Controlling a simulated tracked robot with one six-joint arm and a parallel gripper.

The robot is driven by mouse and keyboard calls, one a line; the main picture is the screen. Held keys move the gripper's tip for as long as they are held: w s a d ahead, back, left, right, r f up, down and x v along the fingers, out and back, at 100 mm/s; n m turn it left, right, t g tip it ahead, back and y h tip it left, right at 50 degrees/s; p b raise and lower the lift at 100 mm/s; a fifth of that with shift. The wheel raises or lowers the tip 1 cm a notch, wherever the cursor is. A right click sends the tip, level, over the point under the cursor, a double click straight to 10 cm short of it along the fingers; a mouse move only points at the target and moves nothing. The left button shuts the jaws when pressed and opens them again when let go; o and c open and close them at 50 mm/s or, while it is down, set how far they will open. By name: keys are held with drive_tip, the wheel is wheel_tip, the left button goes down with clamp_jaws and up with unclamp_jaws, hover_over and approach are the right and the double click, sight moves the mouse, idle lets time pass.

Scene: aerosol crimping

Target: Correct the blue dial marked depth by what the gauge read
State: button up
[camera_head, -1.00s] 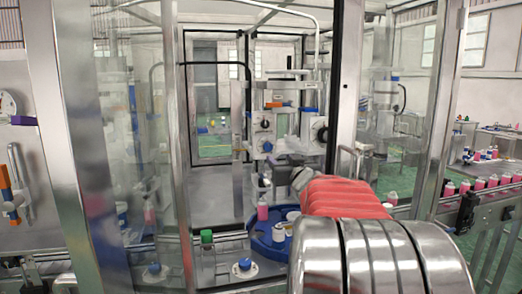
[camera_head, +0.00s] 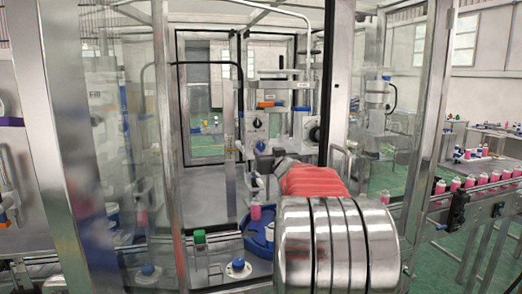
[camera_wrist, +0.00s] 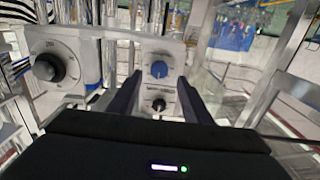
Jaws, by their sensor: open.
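The blue dial (camera_wrist: 159,69) sits on a pale panel (camera_wrist: 148,84) in the wrist view, with a small black knob (camera_wrist: 159,104) below it. It also shows small in the head view (camera_head: 260,146), below another knob. My gripper (camera_wrist: 158,86) is open and empty. Its two dark fingers point at the panel, one on each side of the lower knob, with the blue dial just beyond and between the tips. In the head view my gripper (camera_head: 268,160) is near the panel's lower part. Any marking at the dial is too small to read.
A large black numbered dial (camera_wrist: 49,68) is left of the fingers in the wrist view. A blue round table (camera_head: 257,243) carries a pink can (camera_head: 255,211) below my arm. Metal door posts (camera_head: 343,75) flank the opening. A conveyor with pink cans (camera_head: 470,182) runs at right.

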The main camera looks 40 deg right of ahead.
sight(261, 147)
drive_tip(key=shift+x, duration=3)
drive_tip(key=shift+c, duration=0.2)
